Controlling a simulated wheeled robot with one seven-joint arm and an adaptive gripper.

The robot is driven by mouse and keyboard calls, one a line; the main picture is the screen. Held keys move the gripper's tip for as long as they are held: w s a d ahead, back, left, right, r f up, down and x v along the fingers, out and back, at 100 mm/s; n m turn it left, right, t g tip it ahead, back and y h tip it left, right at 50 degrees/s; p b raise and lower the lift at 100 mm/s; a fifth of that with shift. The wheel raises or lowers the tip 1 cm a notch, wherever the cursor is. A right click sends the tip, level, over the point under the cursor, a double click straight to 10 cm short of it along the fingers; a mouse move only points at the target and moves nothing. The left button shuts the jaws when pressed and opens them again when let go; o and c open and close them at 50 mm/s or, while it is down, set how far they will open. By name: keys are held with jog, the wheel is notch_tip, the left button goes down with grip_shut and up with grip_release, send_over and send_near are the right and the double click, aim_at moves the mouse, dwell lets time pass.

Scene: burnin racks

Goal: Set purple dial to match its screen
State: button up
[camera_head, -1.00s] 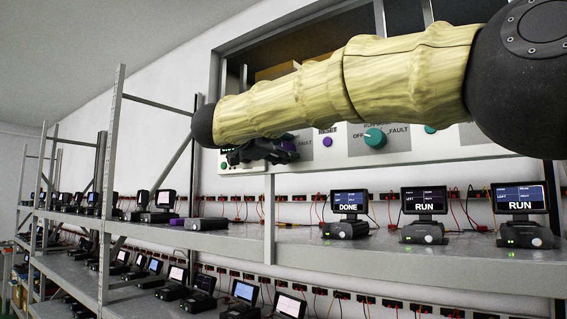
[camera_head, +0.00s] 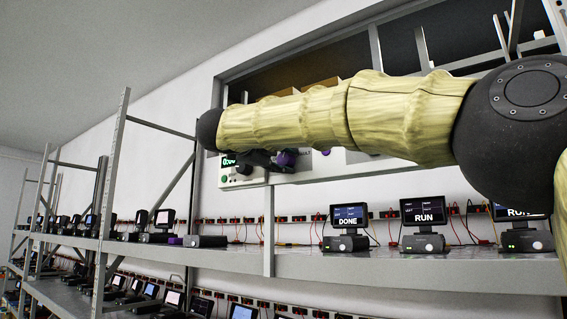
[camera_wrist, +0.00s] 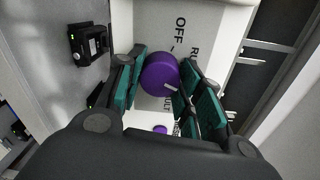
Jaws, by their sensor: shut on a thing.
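The purple dial (camera_wrist: 159,75) sits on a pale panel and has a white pointer mark. In the wrist view the mark points down and right, toward a partly hidden label ending in "ULT". The "OFF" label stands above the dial, and a label starting with "R" is cut off at right. My gripper (camera_wrist: 160,82) is shut on the dial, with teal pads on both sides. A green-lit readout (camera_head: 228,160) on the panel is partly covered.
A small purple button (camera_wrist: 160,129) is below the dial in the wrist view. My arm covers much of the panel.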

dwell(0.3)
jog(key=o, duration=1)
jog(key=shift+o, duration=0.2)
jog(key=shift+s, duration=0.1)
jog(key=v, duration=1.2)
